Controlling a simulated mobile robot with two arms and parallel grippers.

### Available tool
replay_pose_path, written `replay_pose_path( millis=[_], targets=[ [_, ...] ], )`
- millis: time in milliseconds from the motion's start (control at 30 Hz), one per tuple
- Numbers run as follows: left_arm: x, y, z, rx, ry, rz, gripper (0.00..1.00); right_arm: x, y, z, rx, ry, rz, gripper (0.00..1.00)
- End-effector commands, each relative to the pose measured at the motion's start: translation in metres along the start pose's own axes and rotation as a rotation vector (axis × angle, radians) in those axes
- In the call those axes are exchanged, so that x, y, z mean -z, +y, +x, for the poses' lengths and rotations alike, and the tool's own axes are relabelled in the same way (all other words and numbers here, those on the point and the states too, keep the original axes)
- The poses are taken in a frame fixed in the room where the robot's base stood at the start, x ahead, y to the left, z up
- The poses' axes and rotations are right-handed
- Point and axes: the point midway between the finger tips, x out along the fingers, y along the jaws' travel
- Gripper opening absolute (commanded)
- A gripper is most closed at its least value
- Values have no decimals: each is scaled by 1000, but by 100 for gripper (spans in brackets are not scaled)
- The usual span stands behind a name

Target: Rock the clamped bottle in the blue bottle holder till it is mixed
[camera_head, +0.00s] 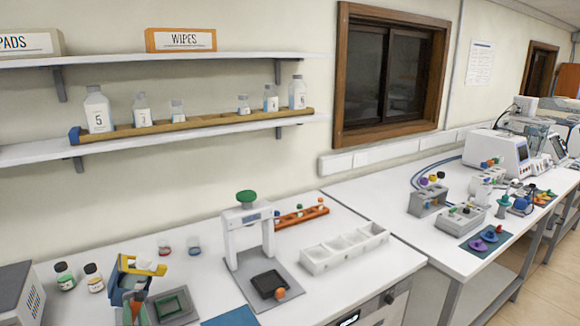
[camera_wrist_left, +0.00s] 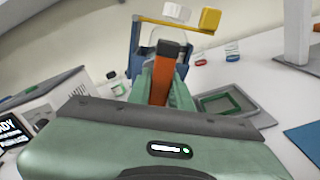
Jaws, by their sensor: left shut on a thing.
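The blue bottle holder (camera_head: 117,280) stands at the lower left of the bench in the head view, with a yellow clamp bar (camera_head: 150,269) across its top. In the left wrist view, the blue holder (camera_wrist_left: 135,50) frames a pale, clear bottle (camera_wrist_left: 168,36) with a white cap (camera_wrist_left: 177,12) above it. The bottle's contents are too small to make out. My left gripper (camera_wrist_left: 163,88) has its green fingers shut on an orange handle (camera_wrist_left: 171,62) at the front of the holder. It also shows at the bottom of the head view (camera_head: 135,310). My right gripper is out of view.
A grey tray with a green frame (camera_head: 174,304) lies just right of the holder. Two small bottles (camera_head: 80,277) stand to its left, beside a grey box (camera_head: 20,294). A white stand (camera_head: 245,240) is further right. A blue mat (camera_head: 232,317) lies at the front.

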Motion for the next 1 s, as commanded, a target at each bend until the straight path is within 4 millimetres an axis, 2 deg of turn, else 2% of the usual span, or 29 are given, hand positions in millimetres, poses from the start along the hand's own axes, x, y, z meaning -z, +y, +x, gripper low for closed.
replay_pose_path(
  millis=[400, 467, 600, 700, 1000],
  targets=[
    [1, -1, -1, 2, 2, -19, 0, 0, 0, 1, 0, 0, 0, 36],
    [3, -3, -1, 2, 2, -77, 0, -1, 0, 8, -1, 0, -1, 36],
    [5, -4, -1, 1, 0, -329, 0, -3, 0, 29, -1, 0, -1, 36],
    [4, -3, -1, 2, 1, -466, 0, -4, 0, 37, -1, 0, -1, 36],
    [0, 0, 0, 1, 2, -514, 0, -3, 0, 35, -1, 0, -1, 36]
  ],
)
